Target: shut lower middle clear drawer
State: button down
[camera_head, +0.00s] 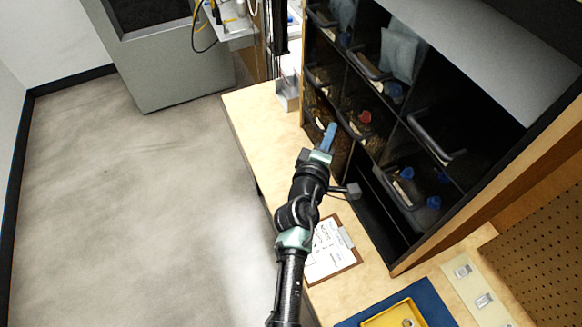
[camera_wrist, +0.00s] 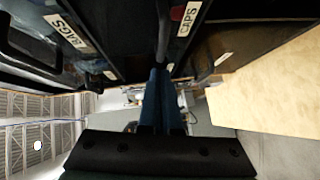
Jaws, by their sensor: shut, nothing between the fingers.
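The lower middle clear drawer (camera_head: 362,134) is in the lower row of the dark cabinet, with a red item inside and a dark bar handle (camera_head: 349,126) on its front. In the wrist view a drawer labelled CAPS (camera_wrist: 187,18) is at the top, close above the fingers. My gripper (camera_head: 331,128) has blue fingers held together and empty, just left of that handle in the head view. The fingers also show in the wrist view (camera_wrist: 162,75), with a dark bar by their tips. I cannot tell whether they touch it, or how far the drawer stands out.
The lower right drawer (camera_head: 407,187) holds blue items, with a dark empty recess (camera_head: 372,215) below. A clipboard (camera_head: 331,250) and a yellow tray (camera_head: 394,316) on a blue mat lie on the wooden bench (camera_head: 252,112). Floor to the left is clear.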

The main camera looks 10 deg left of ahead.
jog(key=a+b+v, duration=0.1)
jog(key=v, duration=1)
jog(key=shift+a, duration=0.1)
